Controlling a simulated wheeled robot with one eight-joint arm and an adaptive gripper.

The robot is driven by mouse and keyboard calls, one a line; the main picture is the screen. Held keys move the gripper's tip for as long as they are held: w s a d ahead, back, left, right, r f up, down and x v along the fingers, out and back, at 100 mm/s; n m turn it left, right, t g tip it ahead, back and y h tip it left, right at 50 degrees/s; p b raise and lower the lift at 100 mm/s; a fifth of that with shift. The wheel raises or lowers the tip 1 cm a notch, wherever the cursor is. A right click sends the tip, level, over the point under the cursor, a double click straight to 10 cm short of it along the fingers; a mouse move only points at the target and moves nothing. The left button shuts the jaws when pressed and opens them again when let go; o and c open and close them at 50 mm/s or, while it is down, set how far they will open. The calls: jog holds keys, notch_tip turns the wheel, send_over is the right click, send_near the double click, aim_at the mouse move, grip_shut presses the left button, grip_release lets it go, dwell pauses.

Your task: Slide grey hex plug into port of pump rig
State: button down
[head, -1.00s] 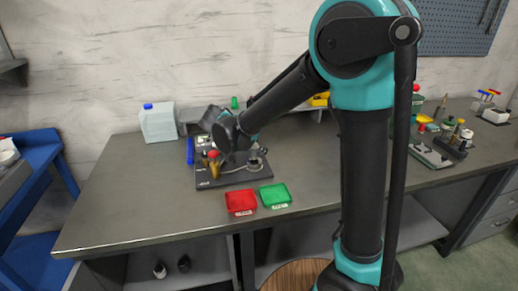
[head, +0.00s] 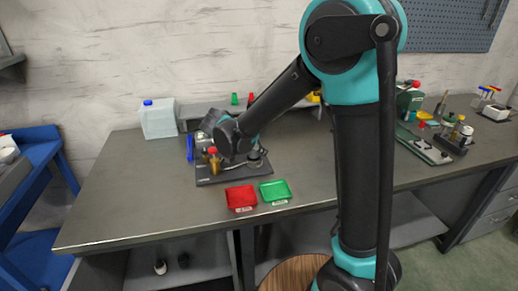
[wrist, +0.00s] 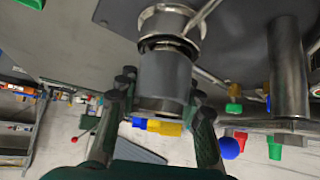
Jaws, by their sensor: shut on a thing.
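The grey hex plug (wrist: 165,82) is between my gripper's fingers (wrist: 161,88) in the wrist view, and my gripper is shut on it. Its far end is at a shiny metal ring, the port (wrist: 172,22), with a dark gap showing between them. The plug looks roughly in line with the ring; how deep it sits I cannot tell. In the head view the pump rig (head: 232,174) is a dark board on the bench. My forearm and wrist hide much of the rig, the plug and the fingertips there.
A red tray (head: 240,197) and a green tray (head: 275,191) stand in front of the rig. A bottle with a red cap (head: 215,162) stands on the board. A white jug (head: 158,120) is behind left. A grey metal post (wrist: 289,75) rises at right in the wrist view. The bench's left front is clear.

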jog(key=shift+f, duration=0.3)
jog(key=c, duration=0.9)
grip_release()
jog(key=v, duration=1.2)
jog(key=shift+s, duration=0.1)
